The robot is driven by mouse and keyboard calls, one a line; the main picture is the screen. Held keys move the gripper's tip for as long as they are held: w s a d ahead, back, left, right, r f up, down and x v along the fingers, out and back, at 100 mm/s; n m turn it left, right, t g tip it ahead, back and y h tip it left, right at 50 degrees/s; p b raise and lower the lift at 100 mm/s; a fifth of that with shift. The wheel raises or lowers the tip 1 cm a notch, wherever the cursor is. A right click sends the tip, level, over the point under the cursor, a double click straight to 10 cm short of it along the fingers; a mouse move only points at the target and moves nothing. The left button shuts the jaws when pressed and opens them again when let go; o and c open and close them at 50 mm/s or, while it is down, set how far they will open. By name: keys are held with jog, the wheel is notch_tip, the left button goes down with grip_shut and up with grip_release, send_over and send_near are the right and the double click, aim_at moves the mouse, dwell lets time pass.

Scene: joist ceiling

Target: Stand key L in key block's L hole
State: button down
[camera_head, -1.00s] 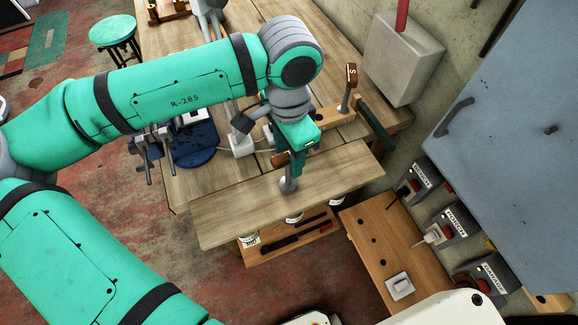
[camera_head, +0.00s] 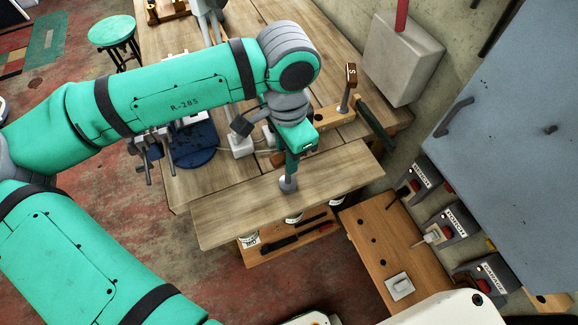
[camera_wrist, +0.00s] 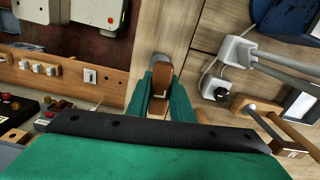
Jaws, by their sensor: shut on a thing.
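Key L has a brown handle and a grey metal lower part with a round end. In the wrist view its handle (camera_wrist: 160,78) sits between my two green fingers, with a pale letter mark on it. In the head view its grey lower part (camera_head: 288,184) shows upright below the fingers, at the front board of the bench. My gripper (camera_head: 291,163) is shut on the handle, which the fingers mostly hide. The wooden key block (camera_head: 325,117) lies behind and to the right, partly hidden by my gripper. Its L hole cannot be made out.
A key marked S (camera_head: 350,77) stands upright in the key block. A white plug box (camera_head: 240,146) with a cable and a blue round base (camera_head: 195,148) are left of my gripper. A grey wall box (camera_head: 402,58) is at the right. The front board is mostly clear.

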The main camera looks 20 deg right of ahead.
jog(key=shift+r, duration=3.05)
jog(key=shift+d+r, duration=0.1)
jog(key=shift+r, duration=0.45)
jog(key=shift+w+r, duration=0.1)
jog(key=shift+r, duration=4.25)
